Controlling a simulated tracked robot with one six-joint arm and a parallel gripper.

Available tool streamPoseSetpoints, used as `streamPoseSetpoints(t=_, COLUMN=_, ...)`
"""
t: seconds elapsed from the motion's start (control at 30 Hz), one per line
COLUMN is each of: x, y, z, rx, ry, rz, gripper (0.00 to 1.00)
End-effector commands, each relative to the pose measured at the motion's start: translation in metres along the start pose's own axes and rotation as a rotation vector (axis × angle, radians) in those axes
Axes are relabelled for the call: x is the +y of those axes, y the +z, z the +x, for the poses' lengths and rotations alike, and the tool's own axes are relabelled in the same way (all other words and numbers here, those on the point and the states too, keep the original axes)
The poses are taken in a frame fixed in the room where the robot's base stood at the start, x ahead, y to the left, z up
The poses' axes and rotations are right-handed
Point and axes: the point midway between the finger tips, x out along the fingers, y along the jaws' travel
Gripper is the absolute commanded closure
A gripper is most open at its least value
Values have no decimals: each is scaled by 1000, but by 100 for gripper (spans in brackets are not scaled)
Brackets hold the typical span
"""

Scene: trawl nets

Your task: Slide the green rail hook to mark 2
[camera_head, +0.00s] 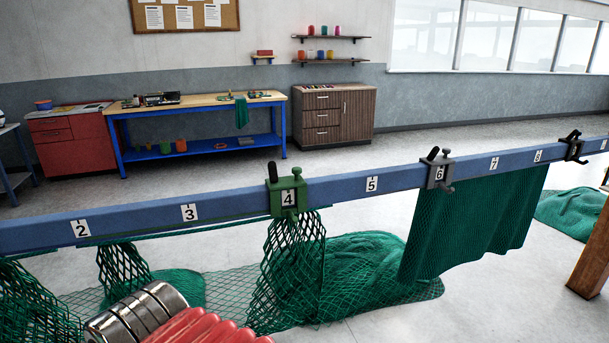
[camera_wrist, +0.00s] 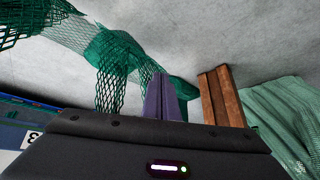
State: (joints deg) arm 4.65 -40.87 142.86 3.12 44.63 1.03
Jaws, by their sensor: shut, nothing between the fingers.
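The green rail hook (camera_head: 287,188) straddles the blue rail (camera_head: 345,187) at mark 4, with the number showing on its front and a black handle standing up. Dark green netting (camera_head: 290,265) hangs below it. Mark 2 (camera_head: 81,229) is a white plate on the rail, far left; no hook sits on it. Mark 3 (camera_head: 190,212) lies between them. In the wrist view, my gripper (camera_wrist: 160,80) shows as purplish fingers closed together, holding nothing. A rail plate reading 3 (camera_wrist: 33,140) shows at lower left there. The green hook is not visible in that view.
A grey hook (camera_head: 440,170) sits at mark 6 with a net sheet (camera_head: 470,230) below, and a black hook (camera_head: 573,146) sits farther right. The rail between marks 2 and 4 carries no other hook. A wooden post (camera_head: 592,248) stands at right. A blue workbench (camera_head: 200,110) stands behind.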

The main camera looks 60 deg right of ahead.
Motion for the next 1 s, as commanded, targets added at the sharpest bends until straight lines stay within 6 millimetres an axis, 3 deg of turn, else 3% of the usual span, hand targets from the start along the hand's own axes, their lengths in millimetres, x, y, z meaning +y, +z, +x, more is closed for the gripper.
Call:
streamPoseSetpoints(t=0.27, x=45, y=-83, z=18, rx=270, ry=18, rz=357, gripper=100)
streamPoseSetpoints(t=0.4, x=83, y=-122, z=18, rx=429, ry=31, rz=545, gripper=100)
streamPoseSetpoints(t=0.63, x=162, y=-171, z=3, rx=713, ry=63, rz=829, gripper=100)
streamPoseSetpoints(t=0.83, x=245, y=-190, z=-27, rx=986, ry=96, rz=1054, gripper=100)
streamPoseSetpoints(t=1.0, x=326, y=-177, z=-66, rx=1242, ry=145, rz=1239, gripper=100)
